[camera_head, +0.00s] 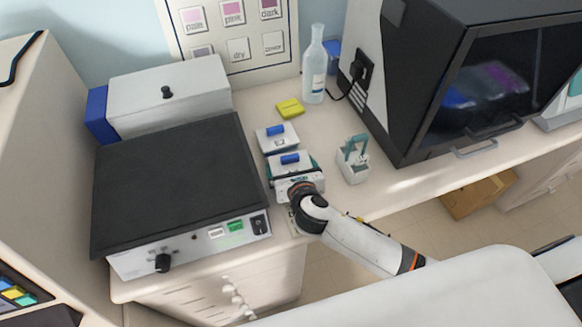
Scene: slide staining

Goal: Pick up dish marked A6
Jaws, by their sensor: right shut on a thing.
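Two small white dishes with blue-handled lids stand one behind the other on the bench, right of the hot plate. The nearer dish (290,158) is at my right gripper (294,171), which reaches in from the lower right and is shut on it. Teal parts show at both sides of this dish. The gripper covers its front, so I cannot read its mark. The farther dish (277,134) stands just behind, and its label is too small to read. I cannot tell whether the nearer dish is off the bench. My left gripper is not in view.
A dark-topped hot plate (175,180) stands close on the left. A white rack with a teal handle (353,160) stands close on the right. A yellow pad (290,108) and a clear bottle (314,70) are behind. A large dark-fronted cabinet (480,90) fills the right.

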